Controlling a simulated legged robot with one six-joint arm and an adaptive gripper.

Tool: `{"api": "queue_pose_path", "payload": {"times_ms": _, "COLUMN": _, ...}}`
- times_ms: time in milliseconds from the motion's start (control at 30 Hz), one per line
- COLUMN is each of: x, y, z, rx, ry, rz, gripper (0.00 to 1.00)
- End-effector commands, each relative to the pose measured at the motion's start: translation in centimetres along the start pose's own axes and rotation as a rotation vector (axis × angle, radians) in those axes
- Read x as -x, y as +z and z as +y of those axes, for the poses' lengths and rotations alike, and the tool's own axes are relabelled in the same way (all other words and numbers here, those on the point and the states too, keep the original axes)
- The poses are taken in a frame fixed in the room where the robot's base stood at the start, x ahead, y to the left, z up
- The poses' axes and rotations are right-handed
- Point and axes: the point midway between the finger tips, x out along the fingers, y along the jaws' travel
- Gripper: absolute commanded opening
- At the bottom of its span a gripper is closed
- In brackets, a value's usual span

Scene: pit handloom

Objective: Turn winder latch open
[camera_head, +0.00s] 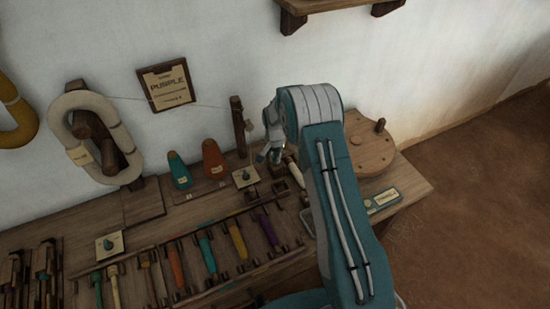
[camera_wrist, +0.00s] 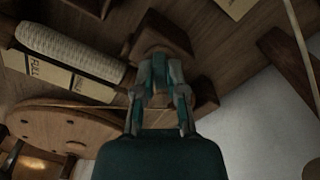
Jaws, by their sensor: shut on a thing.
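My gripper (camera_head: 268,152) is at the back of the bench, left of the round wooden winder disc (camera_head: 372,150). In the wrist view my gripper (camera_wrist: 160,72) is shut at a brown wooden block (camera_wrist: 158,32), with its fingers close together. The piece between the fingers is mostly hidden, and I take it to be the winder latch. Its turn angle cannot be made out. The winder disc also shows at lower left in the wrist view (camera_wrist: 60,128).
A pale ribbed bobbin (camera_wrist: 68,50) lies beside a labelled strip (camera_wrist: 72,82). A wooden post (camera_head: 239,126) stands left of my gripper. Teal (camera_head: 179,170) and orange (camera_head: 213,158) cones stand further left. A rack of coloured bobbins (camera_head: 238,240) lies in front.

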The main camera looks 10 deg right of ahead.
Motion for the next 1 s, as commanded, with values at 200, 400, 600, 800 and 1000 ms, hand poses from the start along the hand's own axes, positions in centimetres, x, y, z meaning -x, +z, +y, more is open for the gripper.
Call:
{"api": "queue_pose_path", "payload": {"times_ms": 200, "x": 0.02, "y": -0.15, "z": -0.19, "rx": 0.206, "ry": -0.005, "rz": 0.007, "gripper": 0.0}}
{"api": "queue_pose_path", "payload": {"times_ms": 400, "x": 0.03, "y": -0.17, "z": -0.2, "rx": 0.396, "ry": -0.005, "rz": 0.008, "gripper": 0.0}}
{"api": "queue_pose_path", "payload": {"times_ms": 600, "x": 0.04, "y": -0.18, "z": -0.22, "rx": 0.581, "ry": -0.005, "rz": 0.009, "gripper": 0.0}}
{"api": "queue_pose_path", "payload": {"times_ms": 800, "x": 0.05, "y": -0.18, "z": -0.23, "rx": 0.739, "ry": -0.004, "rz": 0.01, "gripper": 0.0}}
{"api": "queue_pose_path", "payload": {"times_ms": 1000, "x": 0.07, "y": -0.19, "z": -0.24, "rx": 0.854, "ry": -0.004, "rz": 0.01, "gripper": 0.0}}
